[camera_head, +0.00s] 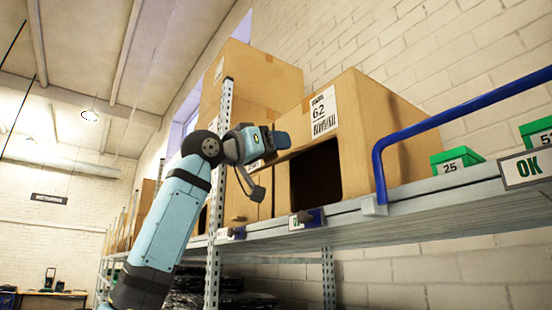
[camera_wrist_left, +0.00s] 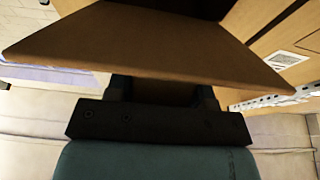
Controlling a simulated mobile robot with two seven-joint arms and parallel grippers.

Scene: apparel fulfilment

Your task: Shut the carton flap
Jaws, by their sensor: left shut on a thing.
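The brown carton (camera_head: 375,125) with a "62" label stands on the shelf, and its dark front opening (camera_head: 316,172) faces out. The carton flap (camera_head: 299,139) stands out from above the opening, so the carton is open. In the left wrist view the flap (camera_wrist_left: 155,48) is a broad brown panel. My left gripper (camera_head: 279,140) is shut on the flap's edge. In the left wrist view its dark fingers (camera_wrist_left: 162,90) are partly hidden by the flap. My right gripper is not in view.
A blue rail (camera_head: 450,105) rises from the shelf edge (camera_head: 400,200) right of the opening. Green bins (camera_head: 457,161) stand farther right. More cartons (camera_head: 250,85) stand behind a perforated metal upright (camera_head: 218,170), close to my left arm.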

